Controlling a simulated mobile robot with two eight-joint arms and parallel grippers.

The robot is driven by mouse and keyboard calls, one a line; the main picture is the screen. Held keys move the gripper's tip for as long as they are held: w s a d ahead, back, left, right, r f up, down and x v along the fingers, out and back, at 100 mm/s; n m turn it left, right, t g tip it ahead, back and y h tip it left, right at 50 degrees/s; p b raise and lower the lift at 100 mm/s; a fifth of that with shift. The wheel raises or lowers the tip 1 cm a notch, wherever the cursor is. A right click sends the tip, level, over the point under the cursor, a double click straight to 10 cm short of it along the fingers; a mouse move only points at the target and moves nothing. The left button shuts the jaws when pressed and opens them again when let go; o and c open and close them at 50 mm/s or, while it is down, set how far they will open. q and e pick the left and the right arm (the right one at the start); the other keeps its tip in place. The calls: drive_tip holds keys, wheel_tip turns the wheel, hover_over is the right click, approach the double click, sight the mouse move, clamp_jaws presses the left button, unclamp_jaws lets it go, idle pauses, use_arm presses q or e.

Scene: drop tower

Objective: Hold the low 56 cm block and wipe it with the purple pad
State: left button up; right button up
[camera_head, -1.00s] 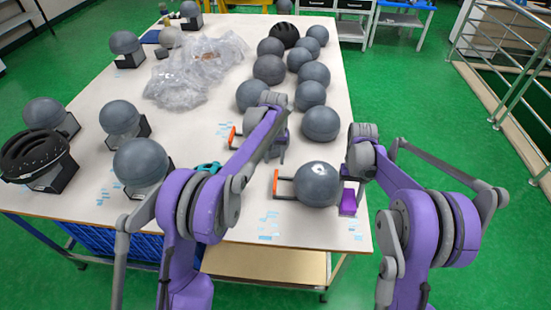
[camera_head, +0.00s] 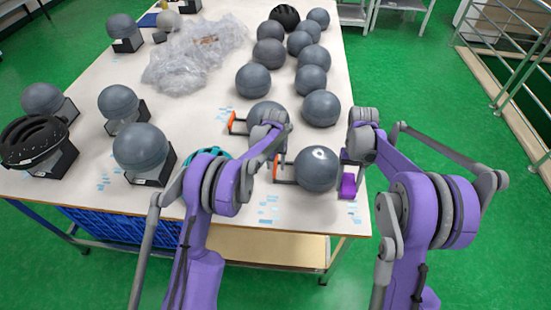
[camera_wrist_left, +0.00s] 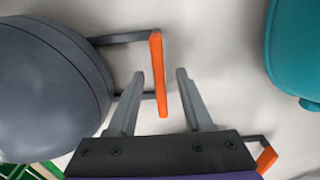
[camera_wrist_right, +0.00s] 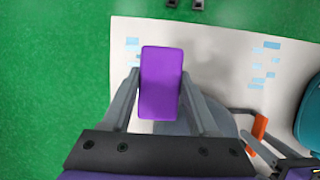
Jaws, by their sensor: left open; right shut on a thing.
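The low block, a grey dome (camera_head: 316,170) with an orange-ended handle (camera_head: 277,168), stands at the table's front right; which size it is I cannot read. In the left wrist view its dome (camera_wrist_left: 45,90) is at left. My left gripper (camera_wrist_left: 168,75) is open, with the orange handle bar (camera_wrist_left: 159,100) between its fingers. My right gripper (camera_wrist_right: 160,80) is shut on the purple pad (camera_wrist_right: 160,95). In the head view the pad (camera_head: 347,188) is at the right side of the dome; I cannot tell whether they touch.
Another grey dome (camera_head: 268,115) with an orange handle (camera_head: 232,122) stands just behind. A teal helmet (camera_head: 207,155) is partly hidden by my left arm. More grey domes stand behind and at left. A clear plastic heap (camera_head: 195,55) lies towards the back.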

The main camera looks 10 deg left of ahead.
use_arm(q)
drive_tip(key=shift+f, duration=0.15)
clamp_jaws()
idle(1.4)
